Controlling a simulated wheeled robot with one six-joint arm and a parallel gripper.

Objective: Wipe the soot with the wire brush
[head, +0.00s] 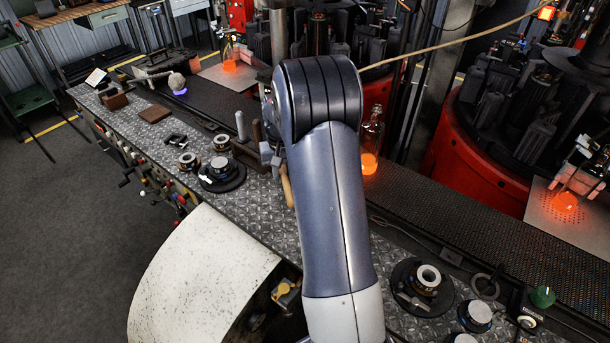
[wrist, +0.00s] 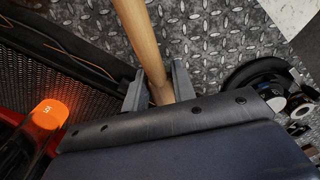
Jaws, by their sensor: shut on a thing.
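The wire brush shows in the wrist view only as a pale wooden handle (wrist: 139,40) running up out of the top edge. Its bristle end is out of that view. My gripper (wrist: 159,88) has its grey jaws on either side of the handle and is shut on it. In the head view, a piece of the wooden handle (head: 287,188) shows beside my arm, over the diamond-plate bench. My arm hides most of the gripper there. I cannot make out a distinct soot patch in either view.
The diamond-plate bench top (head: 235,205) carries round black mould parts (head: 222,172) to the left and more (head: 421,285) at lower right. A glowing orange bottle (head: 370,150) stands just right of my arm. A dark mesh conveyor (head: 450,225) runs behind the bench.

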